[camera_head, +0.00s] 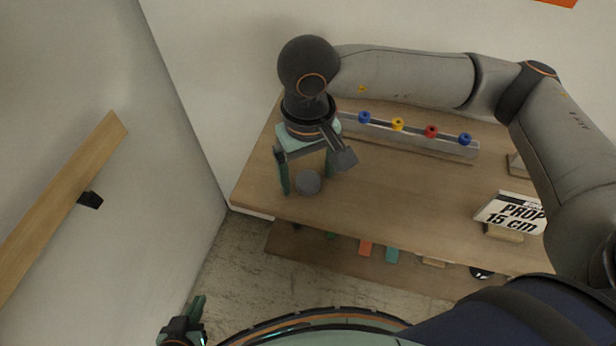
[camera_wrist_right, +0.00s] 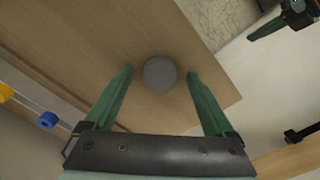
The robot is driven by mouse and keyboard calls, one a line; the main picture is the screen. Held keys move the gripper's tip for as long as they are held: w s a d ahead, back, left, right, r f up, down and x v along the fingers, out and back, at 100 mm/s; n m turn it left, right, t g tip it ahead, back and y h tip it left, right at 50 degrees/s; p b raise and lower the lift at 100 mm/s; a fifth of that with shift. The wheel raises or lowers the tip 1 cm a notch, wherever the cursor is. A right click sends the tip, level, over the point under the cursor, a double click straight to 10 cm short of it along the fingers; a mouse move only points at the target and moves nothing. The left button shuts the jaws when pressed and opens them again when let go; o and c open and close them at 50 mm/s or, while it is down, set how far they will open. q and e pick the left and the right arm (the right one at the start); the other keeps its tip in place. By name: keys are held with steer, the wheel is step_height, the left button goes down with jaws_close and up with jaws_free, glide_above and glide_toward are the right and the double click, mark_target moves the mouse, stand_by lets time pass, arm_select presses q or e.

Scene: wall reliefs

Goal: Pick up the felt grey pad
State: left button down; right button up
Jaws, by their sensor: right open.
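The felt grey pad (camera_head: 308,182) is a small round grey disc lying on the wooden table near its left end. In the right wrist view the pad (camera_wrist_right: 160,74) lies just beyond and between the two green fingertips. My right gripper (camera_head: 307,184) is above the table, pointing down, with its fingers open on either side of the pad; it also shows in the right wrist view (camera_wrist_right: 159,72). I cannot tell the exact height of the fingertips over the table. My left gripper (camera_head: 198,310) is low at the bottom left, away from the table; its jaw opening is unclear.
A grey rail with coloured knobs (camera_head: 397,125) runs along the table's back. A "PROP 15 cm" sign (camera_head: 511,213) stands at the right. A lower shelf (camera_head: 340,252) holds several small items. A wooden wall rail (camera_head: 60,185) is at the left. The table's middle (camera_head: 410,185) is clear.

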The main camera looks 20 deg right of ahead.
jaws_close()
stand_by(0.7)
steer(key=shift+r, duration=0.15)
